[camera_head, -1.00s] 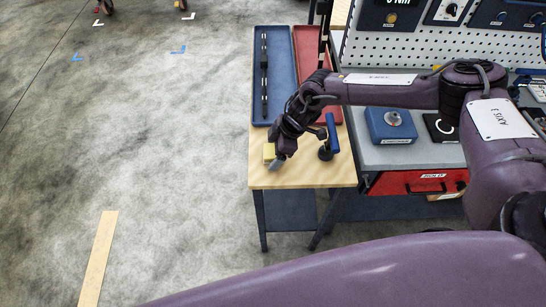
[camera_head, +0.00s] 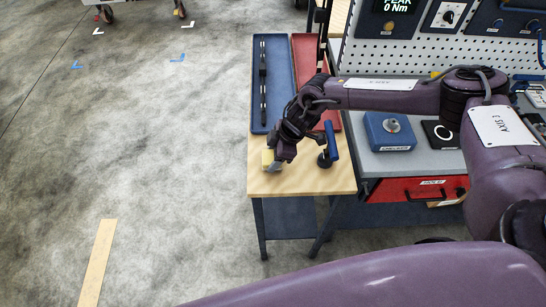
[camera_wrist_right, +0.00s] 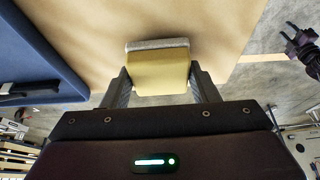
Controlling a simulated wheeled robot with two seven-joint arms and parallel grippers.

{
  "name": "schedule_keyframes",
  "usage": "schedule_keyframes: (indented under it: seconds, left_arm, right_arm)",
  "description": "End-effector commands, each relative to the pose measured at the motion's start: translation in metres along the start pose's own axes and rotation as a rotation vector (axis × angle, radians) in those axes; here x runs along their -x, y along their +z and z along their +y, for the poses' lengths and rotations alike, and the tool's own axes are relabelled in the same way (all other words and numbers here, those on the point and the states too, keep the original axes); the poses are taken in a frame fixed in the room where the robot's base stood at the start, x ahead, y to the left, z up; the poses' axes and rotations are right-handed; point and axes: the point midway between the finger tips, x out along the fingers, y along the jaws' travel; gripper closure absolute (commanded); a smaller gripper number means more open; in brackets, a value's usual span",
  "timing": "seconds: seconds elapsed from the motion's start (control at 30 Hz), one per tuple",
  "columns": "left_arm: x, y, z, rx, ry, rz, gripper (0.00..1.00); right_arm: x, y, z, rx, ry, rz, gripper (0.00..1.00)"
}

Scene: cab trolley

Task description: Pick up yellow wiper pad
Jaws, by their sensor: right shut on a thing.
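The yellow wiper pad (camera_head: 267,158) is a small block at the left front part of the wooden table top (camera_head: 300,180). In the right wrist view the pad (camera_wrist_right: 158,72) shows a yellow face and a grey layer along its far edge. My right gripper (camera_head: 273,166) is shut on it; in the wrist view the fingers (camera_wrist_right: 161,88) flank its two sides. I cannot tell how far the pad is above the wood. A dark purple pronged shape (camera_wrist_right: 300,48), likely my left gripper, shows at the wrist view's right edge, too small to read its jaws.
A blue-handled tool (camera_head: 331,142) stands right of my right gripper. Behind it lie a blue tray (camera_head: 281,90) with a long black tool and a red tray (camera_head: 306,55). A grey workbench with a blue device (camera_head: 389,131) is at right. The floor at left is open.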

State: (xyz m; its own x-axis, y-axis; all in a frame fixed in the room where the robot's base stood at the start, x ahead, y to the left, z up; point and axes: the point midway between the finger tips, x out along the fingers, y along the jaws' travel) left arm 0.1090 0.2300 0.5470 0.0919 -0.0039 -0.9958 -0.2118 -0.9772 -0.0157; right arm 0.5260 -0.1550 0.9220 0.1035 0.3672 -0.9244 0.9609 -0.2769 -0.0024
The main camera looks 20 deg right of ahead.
Motion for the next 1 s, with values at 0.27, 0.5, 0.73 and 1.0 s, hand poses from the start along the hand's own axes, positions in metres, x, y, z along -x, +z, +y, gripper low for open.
schedule_keyframes:
  seconds: [0.27, 0.5, 0.73, 1.0]
  left_arm:
    - [-0.017, 0.002, 0.001, -0.001, 0.000, -0.001, 0.66]
    - [-0.035, 0.004, 0.001, -0.001, 0.000, -0.002, 0.66]
    - [-0.044, 0.005, 0.001, -0.002, 0.001, -0.002, 0.66]
    - [-0.047, 0.005, 0.001, -0.002, 0.000, -0.002, 0.66]
  right_arm:
    - [0.053, -0.023, 0.002, 0.004, 0.006, 0.007, 0.69]
    - [0.118, -0.050, 0.001, 0.005, 0.007, 0.005, 0.69]
    - [0.160, -0.067, 0.001, 0.002, 0.004, 0.002, 0.69]
    - [0.177, -0.074, 0.000, 0.002, 0.002, 0.002, 0.69]
